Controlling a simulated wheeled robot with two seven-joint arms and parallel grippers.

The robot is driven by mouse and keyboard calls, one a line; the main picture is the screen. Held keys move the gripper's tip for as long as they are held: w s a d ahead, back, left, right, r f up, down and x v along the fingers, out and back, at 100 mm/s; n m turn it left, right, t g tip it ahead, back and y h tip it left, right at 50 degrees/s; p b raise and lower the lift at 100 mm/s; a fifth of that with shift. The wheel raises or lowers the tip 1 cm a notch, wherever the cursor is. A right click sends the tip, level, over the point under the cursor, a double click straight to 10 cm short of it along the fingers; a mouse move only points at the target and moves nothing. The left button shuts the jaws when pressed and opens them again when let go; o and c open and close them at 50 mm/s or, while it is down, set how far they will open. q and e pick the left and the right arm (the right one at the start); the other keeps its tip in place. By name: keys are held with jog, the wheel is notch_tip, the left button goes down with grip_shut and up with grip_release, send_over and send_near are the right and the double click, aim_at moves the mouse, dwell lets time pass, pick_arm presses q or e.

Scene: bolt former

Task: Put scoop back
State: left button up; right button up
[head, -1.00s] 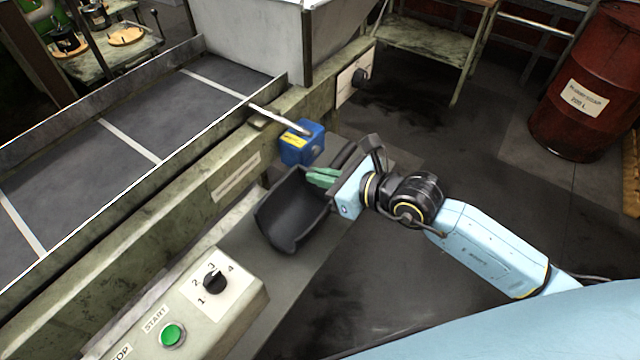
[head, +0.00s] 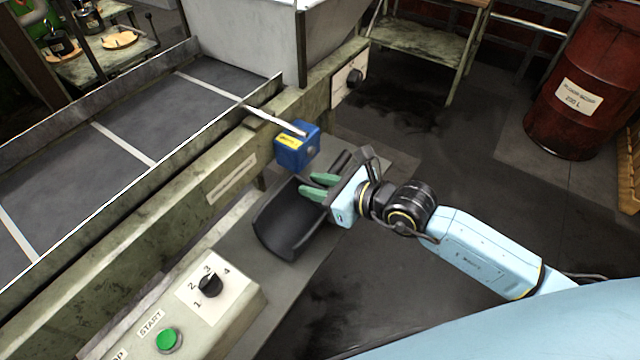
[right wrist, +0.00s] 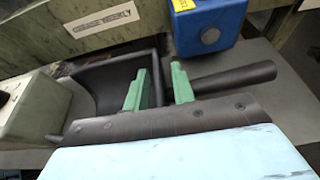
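The black scoop (head: 290,225) lies on the grey shelf (head: 238,235) beside the machine, its pan toward the lower left. Its handle points up and right and is partly hidden behind my right gripper. My right gripper (head: 319,186) is at the handle end of the pan, with its green fingers spread apart. In the right wrist view the scoop's pan (right wrist: 108,85) is left of the fingers and its handle (right wrist: 235,78) sticks out to the right. Whether the fingers touch the scoop cannot be told. My left gripper is not in view.
A blue box (head: 297,146) with a yellow label and a metal rod is fixed to the machine's side just above the scoop. A control box (head: 215,312) with a dial and green button stands at lower left. A red drum (head: 575,90) stands far right.

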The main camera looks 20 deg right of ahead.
jog(key=shift+r, duration=0.2)
jog(key=v, duration=1.2)
jog(key=shift+f, duration=0.1)
